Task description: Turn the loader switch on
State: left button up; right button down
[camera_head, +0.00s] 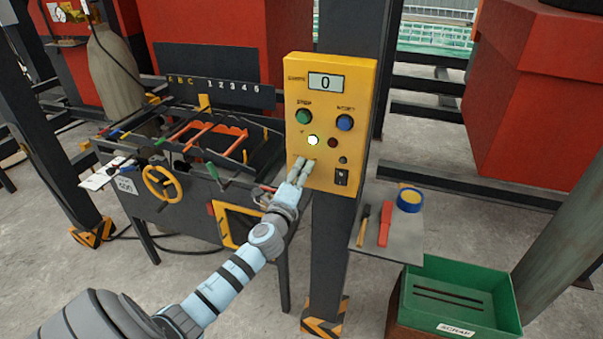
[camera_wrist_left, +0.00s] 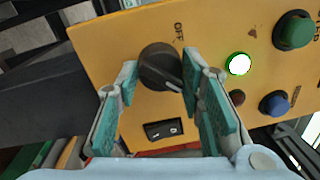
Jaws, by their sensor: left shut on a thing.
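The yellow control panel (camera_head: 328,85) is mounted on a dark post. In the left wrist view a black rotary switch (camera_wrist_left: 160,65) sits on the panel, with the word OFF beside it. Its pale pointer mark faces lower right there, away from OFF. My left gripper (camera_head: 302,168) reaches the lower left of the panel, below the lit white lamp (camera_head: 313,140). In the wrist view its teal-padded fingers (camera_wrist_left: 163,82) are on both sides of the switch, shut on it. In the head view the gripper hides the switch. My right gripper is not in view.
The panel also has a green button (camera_head: 304,117), a blue button (camera_head: 344,123), a display reading 0 (camera_head: 325,82) and a black rocker switch (camera_head: 341,178). A grey shelf (camera_head: 400,238) with tools and a green scrap bin (camera_head: 490,285) stand at right. A black workbench stands left.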

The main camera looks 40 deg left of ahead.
pick_arm(q)
jog(key=shift+f, duration=0.1)
jog(key=o, duration=1.2)
jog(key=shift+c, duration=0.2)
jog(key=shift+s+d, duration=0.1)
jog(key=r+v, duration=0.1)
jog(key=v, duration=1.1)
jog(key=shift+f, duration=0.35)
